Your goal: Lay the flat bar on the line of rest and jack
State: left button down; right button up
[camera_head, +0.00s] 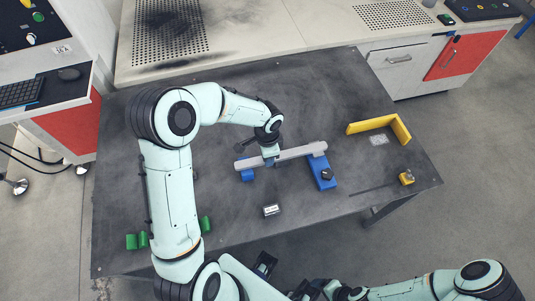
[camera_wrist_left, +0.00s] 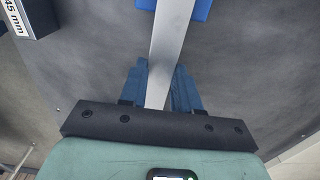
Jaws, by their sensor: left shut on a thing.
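The flat bar (camera_head: 300,151) is a long grey strip running left to right above the table. My left gripper (camera_head: 270,160) is shut on it left of its middle; in the left wrist view the bar (camera_wrist_left: 171,45) passes between the two blue fingers (camera_wrist_left: 158,88). The bar's left end is over the small blue rest (camera_head: 247,175), and its right end is over the blue jack (camera_head: 321,171) with a black knob. Whether the bar touches either is unclear. A blue block edge (camera_wrist_left: 202,10) shows under the bar. My right arm is at the bottom right; its gripper is unclear.
A small labelled block (camera_head: 271,210) lies in front of the bar; its label reads 45 mm in the wrist view. A yellow angle (camera_head: 375,125) and small yellow piece (camera_head: 406,178) are at the right. Green blocks (camera_head: 137,241) are at the left. The table (camera_head: 330,90) is otherwise largely clear.

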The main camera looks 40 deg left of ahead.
pick_arm(q)
jog(key=c, duration=0.7)
grip_release()
jog(key=shift+c, duration=0.2)
notch_tip(320, 180, up, 13)
jog(key=p, duration=0.1)
jog(key=shift+r, duration=0.2)
